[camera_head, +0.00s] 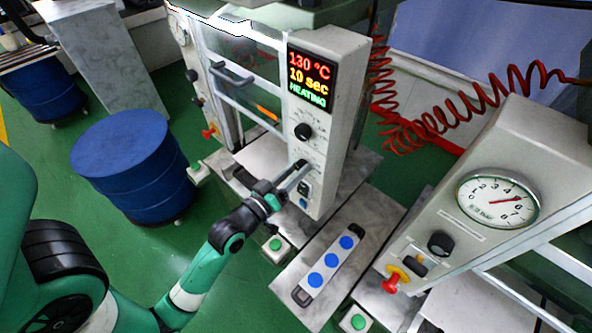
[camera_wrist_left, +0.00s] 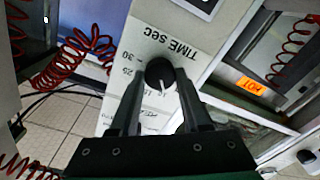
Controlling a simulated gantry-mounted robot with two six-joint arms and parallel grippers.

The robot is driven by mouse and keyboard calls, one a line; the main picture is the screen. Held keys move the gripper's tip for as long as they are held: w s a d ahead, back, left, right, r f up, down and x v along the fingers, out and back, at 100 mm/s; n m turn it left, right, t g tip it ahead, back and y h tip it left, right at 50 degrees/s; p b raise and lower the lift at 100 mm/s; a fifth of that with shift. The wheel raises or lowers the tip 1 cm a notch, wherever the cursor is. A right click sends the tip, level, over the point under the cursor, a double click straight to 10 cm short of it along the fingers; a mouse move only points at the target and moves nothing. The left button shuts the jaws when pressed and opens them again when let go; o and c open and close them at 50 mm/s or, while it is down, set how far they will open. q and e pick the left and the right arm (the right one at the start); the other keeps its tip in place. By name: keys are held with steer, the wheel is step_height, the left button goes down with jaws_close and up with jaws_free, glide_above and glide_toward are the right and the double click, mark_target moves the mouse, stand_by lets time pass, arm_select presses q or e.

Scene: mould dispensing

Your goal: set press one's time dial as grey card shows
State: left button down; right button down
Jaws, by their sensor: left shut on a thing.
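The time dial (camera_wrist_left: 160,74) is a black round knob on a pale panel, under the words "TIME sec", in the left wrist view. Its white pointer aims toward the bottom of that picture; the numbers 30 and 25 are readable, the lower ones are blurred. My left gripper (camera_wrist_left: 157,98) has one finger on each side of the knob and is shut on it. In the head view the left gripper (camera_head: 292,182) is at the lower part of the press's front panel (camera_head: 334,110) and hides this dial. The display (camera_head: 311,79) reads 130 °C, 10 sec, HEATING. I cannot make out a grey card.
An upper black knob (camera_head: 302,131) sits above my left gripper. A pale strip with three blue discs (camera_head: 330,267) lies on the grey slab in front. A second press with a round gauge (camera_head: 498,198) stands at right. A blue drum (camera_head: 125,160) stands at left.

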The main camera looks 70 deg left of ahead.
arm_select(q)
steer(key=shift+m, duration=0.8)
steer(key=shift+c, duration=1.8)
jaws_free()
steer(key=b+v, duration=0.2)
steer(key=v, duration=0.9)
steer(key=shift+s+d+b, duration=0.15)
steer(key=shift+s+b, duration=0.2)
steer(key=shift+b, duration=0.05)
